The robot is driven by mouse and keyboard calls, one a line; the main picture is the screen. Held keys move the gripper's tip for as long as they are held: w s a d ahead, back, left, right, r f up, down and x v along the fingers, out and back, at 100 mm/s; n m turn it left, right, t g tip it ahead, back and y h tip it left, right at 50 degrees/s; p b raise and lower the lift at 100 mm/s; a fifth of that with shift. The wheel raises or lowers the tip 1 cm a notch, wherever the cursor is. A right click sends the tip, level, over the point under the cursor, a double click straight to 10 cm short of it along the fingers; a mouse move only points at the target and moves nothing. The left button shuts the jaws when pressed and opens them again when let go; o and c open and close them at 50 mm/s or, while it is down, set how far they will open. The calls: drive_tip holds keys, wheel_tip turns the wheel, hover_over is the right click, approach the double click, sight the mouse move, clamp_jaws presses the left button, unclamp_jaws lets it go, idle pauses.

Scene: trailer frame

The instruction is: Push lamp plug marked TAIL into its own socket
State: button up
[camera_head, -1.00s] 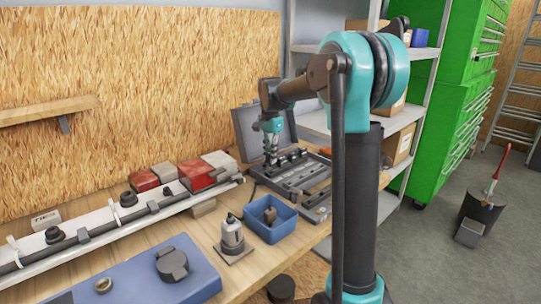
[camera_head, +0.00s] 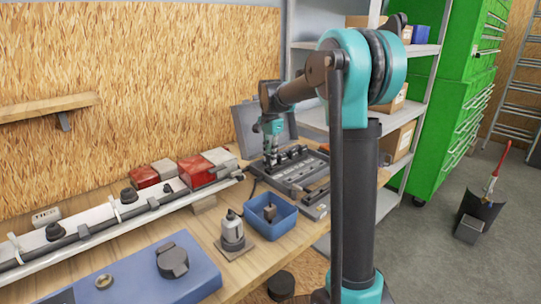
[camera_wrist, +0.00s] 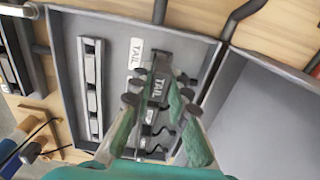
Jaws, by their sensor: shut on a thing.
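My gripper (camera_wrist: 160,98) is shut on a dark plug marked TAIL (camera_wrist: 158,87), over the grey case, in the wrist view. A white label reading TAIL (camera_wrist: 136,53) lies on the case floor just beside the plug. Dark sockets and cable ends lie below and beside the fingers, partly hidden by them; I cannot tell whether the plug touches a socket. In the head view my gripper (camera_head: 271,150) points down into the open grey case (camera_head: 314,205), and the plug is too small to make out there.
The case's raised lid (camera_head: 243,127) stands behind my gripper. A grey rail (camera_wrist: 91,88) lies in the case on the left. A blue bin (camera_head: 284,227), a grey lamp-like piece (camera_head: 231,232) and a blue slab (camera_head: 130,290) stand on the bench. The trailer beam (camera_head: 85,222) runs along the back.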

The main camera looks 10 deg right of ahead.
drive_tip(key=shift+f, duration=0.15)
drive_tip(key=shift+f, duration=0.45)
drive_tip(key=shift+f, duration=0.5)
idle(0.8)
drive_tip(key=o, duration=0.8)
drive_tip(key=shift+o, duration=0.5)
drive_tip(key=o, duration=0.3)
drive_tip(key=shift+r, duration=3.5)
